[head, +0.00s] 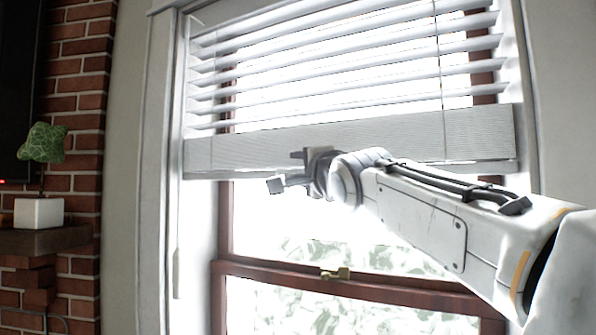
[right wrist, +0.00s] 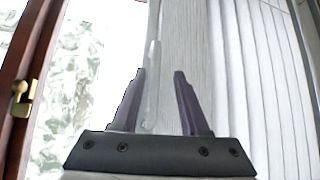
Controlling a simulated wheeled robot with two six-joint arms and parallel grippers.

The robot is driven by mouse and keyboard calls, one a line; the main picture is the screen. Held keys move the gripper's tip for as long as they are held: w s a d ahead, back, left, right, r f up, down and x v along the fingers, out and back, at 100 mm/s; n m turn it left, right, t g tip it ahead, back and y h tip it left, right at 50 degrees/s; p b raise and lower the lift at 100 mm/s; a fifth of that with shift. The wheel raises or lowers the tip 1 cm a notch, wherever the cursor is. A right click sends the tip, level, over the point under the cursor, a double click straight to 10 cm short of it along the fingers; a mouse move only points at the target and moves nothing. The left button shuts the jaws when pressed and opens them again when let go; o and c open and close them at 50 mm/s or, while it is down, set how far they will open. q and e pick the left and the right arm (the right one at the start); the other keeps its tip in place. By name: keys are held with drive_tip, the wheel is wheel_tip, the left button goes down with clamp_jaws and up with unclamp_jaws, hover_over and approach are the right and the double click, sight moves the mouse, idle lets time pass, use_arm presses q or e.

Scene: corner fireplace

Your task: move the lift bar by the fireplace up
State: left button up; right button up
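The lift bar (head: 225,173) is the pale bottom rail of the white window blind. It runs across the window under a thick stack of closed-up slats (head: 475,135), about halfway up the window. My right gripper (head: 285,171) is at the bar, left of its middle, with its fingers apart. In the right wrist view the two dark fingers (right wrist: 159,72) stand open, with the bar (right wrist: 152,60) and part of the slat stack behind or between them. I cannot tell if either finger touches the bar. My left gripper is not in view.
Spread slats (head: 350,70) hang above the stack. Below is a brown window sash (head: 400,290) with a brass latch (head: 335,273). A thin wand (head: 177,270) hangs at the left frame. A potted plant (head: 40,212) stands on the mantel (head: 45,240) by a brick wall.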

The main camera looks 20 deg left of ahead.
drive_tip(key=shift+d+f, duration=0.1)
drive_tip(key=shift+s+d+f+b, duration=0.1)
drive_tip(key=shift+s+d+b, duration=0.1)
drive_tip(key=shift+b, duration=0.15)
drive_tip(key=b+v, duration=0.6)
drive_tip(key=v, duration=0.4)
